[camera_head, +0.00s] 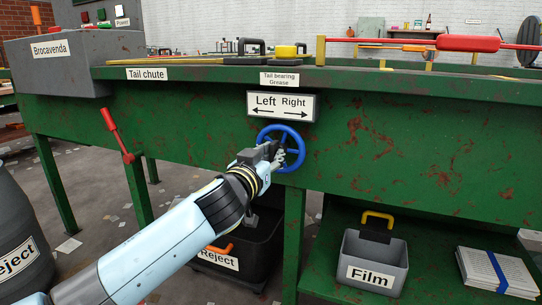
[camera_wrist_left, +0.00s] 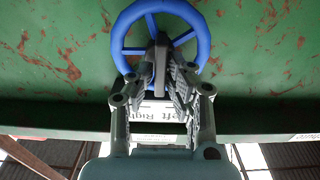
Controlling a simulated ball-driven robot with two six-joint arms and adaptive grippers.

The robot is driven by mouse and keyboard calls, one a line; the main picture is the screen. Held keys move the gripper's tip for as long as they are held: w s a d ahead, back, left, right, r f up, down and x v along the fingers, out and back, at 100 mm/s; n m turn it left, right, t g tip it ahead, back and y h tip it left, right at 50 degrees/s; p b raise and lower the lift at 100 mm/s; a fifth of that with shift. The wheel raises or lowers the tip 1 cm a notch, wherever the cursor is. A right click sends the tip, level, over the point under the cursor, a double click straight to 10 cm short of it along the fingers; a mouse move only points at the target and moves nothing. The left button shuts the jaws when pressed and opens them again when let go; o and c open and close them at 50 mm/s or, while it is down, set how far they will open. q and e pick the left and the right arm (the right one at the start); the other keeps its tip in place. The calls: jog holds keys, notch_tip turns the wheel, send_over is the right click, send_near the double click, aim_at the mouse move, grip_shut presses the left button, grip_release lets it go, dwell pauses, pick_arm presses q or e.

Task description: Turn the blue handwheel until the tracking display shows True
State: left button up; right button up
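The blue handwheel (camera_head: 299,136) is on the green front of the belt frame, under a white sign (camera_head: 282,106) reading Left and Right with arrows. My left gripper (camera_head: 273,152) is at the wheel's middle and hides part of its hub and spokes. In the left wrist view the wheel's rim (camera_wrist_left: 204,38) shows above my left gripper (camera_wrist_left: 161,72). Its fingers lean in on both sides of a dark grey upright piece at the wheel (camera_wrist_left: 160,55) and appear closed on it. My right gripper is not in view. I see no readable tracking display.
A red lever (camera_head: 118,137) stands left of the wheel. A black Reject bin (camera_head: 262,240) and a grey Film bin (camera_head: 385,252) are below. A dark Reject barrel (camera_head: 18,225) is at the left edge. The green panel (camera_head: 390,140) right of the wheel is clear.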

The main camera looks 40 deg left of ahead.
pick_arm(q)
grip_shut()
jog(key=shift+m, duration=1.2)
jog(key=m+p, duration=0.1)
jog(key=m, duration=0.3)
jog(key=shift+d+m, duration=0.15)
jog(key=shift+m, duration=0.15)
jog(key=shift+f+m, duration=0.1)
jog(key=shift+m, duration=0.2)
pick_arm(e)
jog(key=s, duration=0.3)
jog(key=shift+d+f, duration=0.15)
